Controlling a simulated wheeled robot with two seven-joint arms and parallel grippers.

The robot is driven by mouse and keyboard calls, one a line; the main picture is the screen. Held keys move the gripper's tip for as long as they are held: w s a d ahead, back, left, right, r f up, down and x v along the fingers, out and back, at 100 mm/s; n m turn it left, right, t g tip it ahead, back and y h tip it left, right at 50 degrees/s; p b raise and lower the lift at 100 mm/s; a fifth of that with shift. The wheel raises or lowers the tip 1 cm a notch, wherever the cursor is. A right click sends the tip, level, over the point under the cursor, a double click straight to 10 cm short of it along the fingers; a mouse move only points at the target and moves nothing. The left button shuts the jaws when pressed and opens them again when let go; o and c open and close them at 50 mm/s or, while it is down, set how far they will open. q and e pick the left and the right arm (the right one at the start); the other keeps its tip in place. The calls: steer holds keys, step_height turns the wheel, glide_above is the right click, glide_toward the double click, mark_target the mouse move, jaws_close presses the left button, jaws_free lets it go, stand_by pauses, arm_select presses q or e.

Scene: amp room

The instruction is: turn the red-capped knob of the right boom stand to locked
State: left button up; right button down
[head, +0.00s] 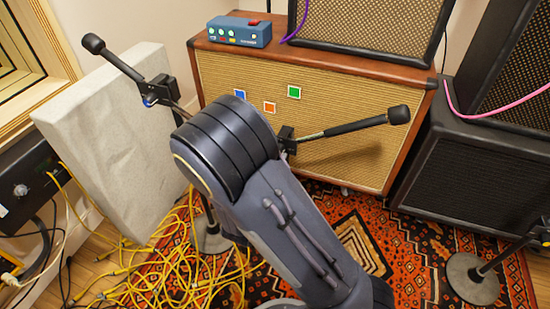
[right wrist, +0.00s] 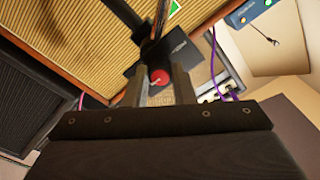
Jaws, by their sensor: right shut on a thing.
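The right boom stand shows in the head view as a clutch block and a dark boom (head: 345,127) with a microphone at its right end. Its red-capped knob is hidden behind my right arm there. In the right wrist view the red cap (right wrist: 158,77) sits between the fingers of my right gripper (right wrist: 158,88), which is shut on the knob. A thin pale line crosses the cap. My right gripper is hidden in the head view. My left gripper is not in view.
A left boom stand (head: 120,66) with a blue knob stands before a pale panel (head: 105,150). A tan amp (head: 340,85) is close behind. Yellow cables (head: 165,265) cover the floor at left. A black amp (head: 480,180) and another stand base (head: 470,280) are at right.

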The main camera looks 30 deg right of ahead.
steer(key=c, duration=1.2)
jaws_free()
steer(key=shift+a, duration=0.1)
steer(key=p+v, duration=0.1)
steer(key=v, duration=0.6)
steer(key=shift+s+a+p, duration=0.2)
steer(key=shift+s+p, duration=0.1)
steer(key=shift+p, duration=0.1)
steer(key=shift+f, duration=0.15)
